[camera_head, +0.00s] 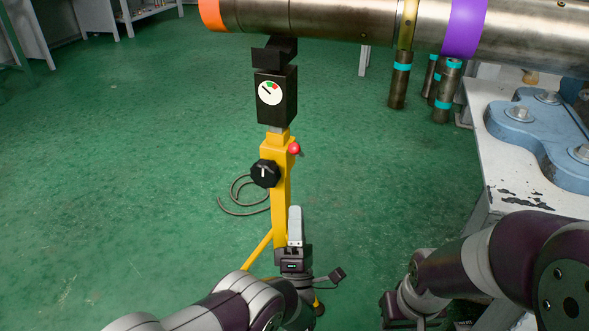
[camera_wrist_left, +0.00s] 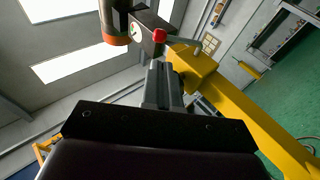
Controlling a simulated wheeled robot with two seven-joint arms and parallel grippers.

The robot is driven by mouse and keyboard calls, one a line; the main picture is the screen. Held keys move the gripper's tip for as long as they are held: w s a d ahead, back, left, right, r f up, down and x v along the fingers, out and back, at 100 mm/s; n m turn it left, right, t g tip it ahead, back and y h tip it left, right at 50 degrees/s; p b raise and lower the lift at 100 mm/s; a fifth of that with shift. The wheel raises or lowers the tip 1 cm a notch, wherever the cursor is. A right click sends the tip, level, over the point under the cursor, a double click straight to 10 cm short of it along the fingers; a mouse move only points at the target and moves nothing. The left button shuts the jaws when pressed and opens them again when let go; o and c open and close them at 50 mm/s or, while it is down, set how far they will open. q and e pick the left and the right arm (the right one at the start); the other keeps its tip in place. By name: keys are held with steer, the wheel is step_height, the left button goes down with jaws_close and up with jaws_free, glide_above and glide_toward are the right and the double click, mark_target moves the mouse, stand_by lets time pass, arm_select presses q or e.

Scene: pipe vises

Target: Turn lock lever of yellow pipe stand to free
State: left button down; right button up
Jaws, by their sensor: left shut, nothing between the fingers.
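The yellow pipe stand (camera_head: 280,190) stands upright in the middle of the head view, with a black knob (camera_head: 265,173) on its post. A small lever with a red ball end (camera_head: 294,148) sticks out on the post's right side, above the knob. In the left wrist view the red ball (camera_wrist_left: 159,36) shows just beyond the fingertips, beside the yellow post (camera_wrist_left: 235,100). My left gripper (camera_head: 295,211) is shut and empty, pointing up below the ball, apart from it in the head view. My right gripper (camera_head: 398,312) is partly cut off at the bottom; its fingers are unclear.
A black block with a round red-and-green dial (camera_head: 270,92) tops the stand, under a big metal pipe (camera_head: 330,19) with orange and purple bands. A worn white table (camera_head: 490,150) with a blue part (camera_head: 545,140) stands right. A cable (camera_head: 240,205) lies on the green floor.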

mark_target(295, 154)
arm_select(q)
steer(key=b+x, duration=0.2)
steer(key=x, duration=0.8)
steer(key=shift+w+r+b, duration=0.2)
steer(key=shift+w+b, duration=0.05)
steer(key=shift+b, duration=0.05)
